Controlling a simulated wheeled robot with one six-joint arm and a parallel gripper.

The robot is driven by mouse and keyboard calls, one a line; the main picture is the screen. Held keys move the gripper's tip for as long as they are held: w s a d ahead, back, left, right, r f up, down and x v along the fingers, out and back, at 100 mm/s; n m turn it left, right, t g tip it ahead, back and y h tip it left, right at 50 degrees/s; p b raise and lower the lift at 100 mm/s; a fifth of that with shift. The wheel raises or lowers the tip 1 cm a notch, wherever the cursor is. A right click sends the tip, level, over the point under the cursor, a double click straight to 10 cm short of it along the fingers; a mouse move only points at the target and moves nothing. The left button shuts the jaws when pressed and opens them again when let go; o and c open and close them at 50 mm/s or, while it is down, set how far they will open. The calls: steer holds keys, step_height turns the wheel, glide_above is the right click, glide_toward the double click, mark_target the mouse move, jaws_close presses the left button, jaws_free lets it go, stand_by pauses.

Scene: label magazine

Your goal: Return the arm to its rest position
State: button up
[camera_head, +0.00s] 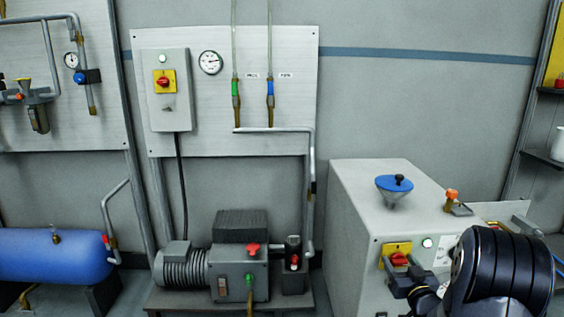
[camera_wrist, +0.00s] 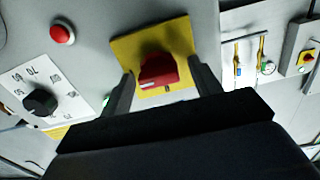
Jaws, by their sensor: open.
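My gripper (camera_wrist: 163,85) is open, its two dark fingers apart in the wrist view. A red rotary switch knob (camera_wrist: 158,72) on a yellow plate (camera_wrist: 127,50) shows between and beyond the fingers, with gaps on both sides. In the head view my gripper (camera_head: 393,272) is at the front of the grey cabinet (camera_head: 350,215), close to the same red knob (camera_head: 399,259) and yellow plate (camera_head: 397,247). My dark arm fills the lower right corner and hides part of the cabinet front. Nothing is held.
A red button (camera_wrist: 62,33) and a black dial (camera_wrist: 40,102) are beside the switch. A blue funnel (camera_head: 394,185) and an orange-handled valve (camera_head: 452,197) are on the cabinet top. A pump (camera_head: 238,272) stands left; a wall panel (camera_head: 290,90) is behind.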

steer(key=shift+n, duration=0.6)
steer(key=shift+s, duration=0.1)
